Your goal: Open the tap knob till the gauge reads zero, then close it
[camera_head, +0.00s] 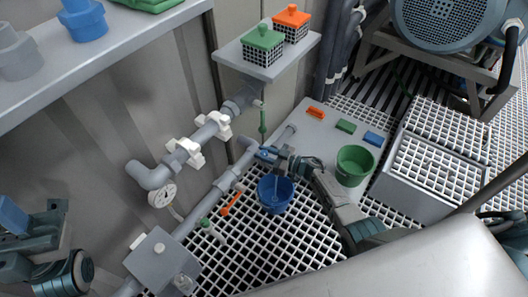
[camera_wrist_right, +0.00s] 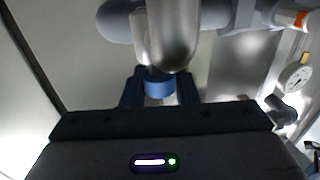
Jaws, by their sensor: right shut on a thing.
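The tap knob is blue and shows in the right wrist view (camera_wrist_right: 158,87), between the two dark blue fingers of my right gripper (camera_wrist_right: 159,90). In the head view my right gripper (camera_head: 268,154) is at the tap on the grey pipe, shut on the knob and partly covering it. The round white gauge (camera_head: 162,194) hangs under the pipe at the left. It also shows at the right of the wrist view (camera_wrist_right: 295,77). Its reading is too small to tell. My left gripper (camera_head: 18,222) is at the lower left edge, away from the pipes, cut off by the frame.
A blue bucket (camera_head: 275,203) stands below the tap, with a thin pale line in it. A green bucket (camera_head: 354,166) stands to the right. A grated box (camera_head: 425,165) is farther right. A shelf (camera_head: 228,55) with two lidded baskets is above.

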